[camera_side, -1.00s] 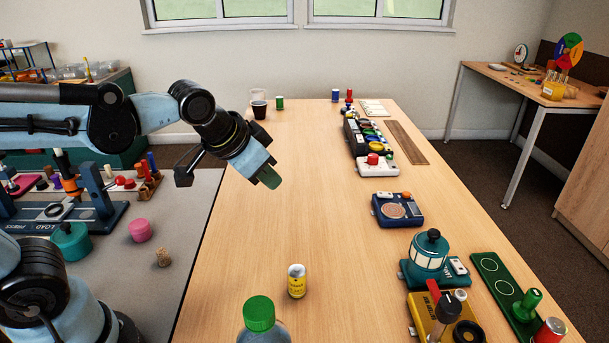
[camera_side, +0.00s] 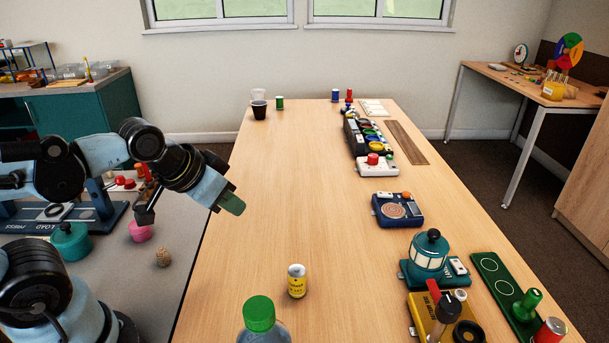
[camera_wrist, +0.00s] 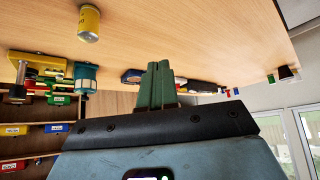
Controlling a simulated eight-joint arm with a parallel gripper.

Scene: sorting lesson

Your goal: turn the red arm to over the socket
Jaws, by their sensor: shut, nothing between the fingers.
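A yellow-based device (camera_side: 416,312) stands at the table's near right, cut by the bottom edge of the side view. A dark ring (camera_side: 467,332) on the same base may be the socket; I cannot tell. The device also shows in the wrist view (camera_wrist: 42,58), small and at the left. My gripper (camera_side: 231,204) is shut and empty, above the table's left edge, well left of the device. Its green fingers (camera_wrist: 158,68) are together in the wrist view.
A yellow can (camera_side: 297,281) and a green-capped bottle (camera_side: 259,314) stand between my gripper and the device. The table's middle is clear.

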